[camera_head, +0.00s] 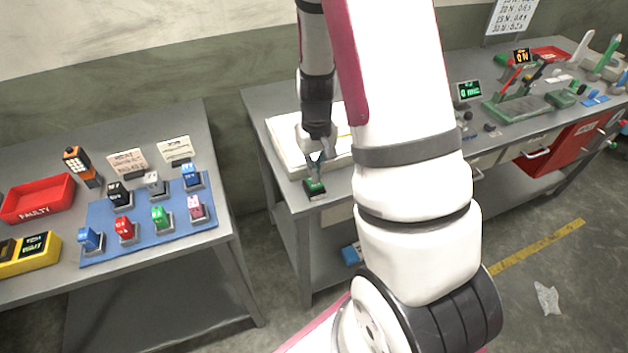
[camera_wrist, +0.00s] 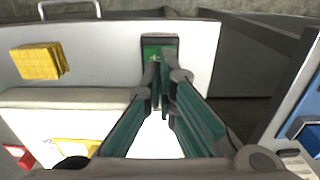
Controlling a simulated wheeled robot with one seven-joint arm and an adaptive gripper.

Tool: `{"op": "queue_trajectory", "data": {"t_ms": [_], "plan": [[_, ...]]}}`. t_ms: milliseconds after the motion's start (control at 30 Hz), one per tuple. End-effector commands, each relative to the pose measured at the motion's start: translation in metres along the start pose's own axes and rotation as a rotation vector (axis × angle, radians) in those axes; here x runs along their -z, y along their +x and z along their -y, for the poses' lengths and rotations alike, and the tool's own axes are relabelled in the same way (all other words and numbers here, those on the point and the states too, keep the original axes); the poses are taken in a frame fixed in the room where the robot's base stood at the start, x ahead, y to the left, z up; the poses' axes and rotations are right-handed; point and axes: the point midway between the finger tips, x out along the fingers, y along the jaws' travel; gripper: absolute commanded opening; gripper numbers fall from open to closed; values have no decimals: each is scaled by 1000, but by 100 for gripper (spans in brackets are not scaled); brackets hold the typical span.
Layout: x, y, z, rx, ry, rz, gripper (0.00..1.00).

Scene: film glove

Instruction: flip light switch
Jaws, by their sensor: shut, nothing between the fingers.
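A small green box in a dark frame (camera_head: 315,187) sits at the front left corner of the middle bench, just below my gripper (camera_head: 316,165). In the wrist view the green box (camera_wrist: 152,46) shows past my fingertips (camera_wrist: 160,68), which are shut with nothing between them. The tips overlap its lower part; I cannot tell whether they touch it. I cannot tell whether this box is the light switch. Several small coloured switch-like blocks, one of them red (camera_head: 124,229), stand on a blue mat (camera_head: 100,256) on the left bench.
A white slab (camera_head: 285,152) lies behind the green box, partly hidden by my arm. A red tray marked FAULTY (camera_head: 38,198) and a yellow box (camera_head: 14,262) are on the left bench. Green lever stands (camera_head: 515,107) stand far right. A gap separates the benches.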

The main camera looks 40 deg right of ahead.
Motion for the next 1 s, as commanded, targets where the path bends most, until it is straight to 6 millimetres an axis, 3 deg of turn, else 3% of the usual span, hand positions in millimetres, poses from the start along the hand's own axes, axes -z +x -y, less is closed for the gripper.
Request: {"op": "queue_trajectory", "data": {"t_ms": [1000], "plan": [[0,13,0,0,0,0,0]]}}
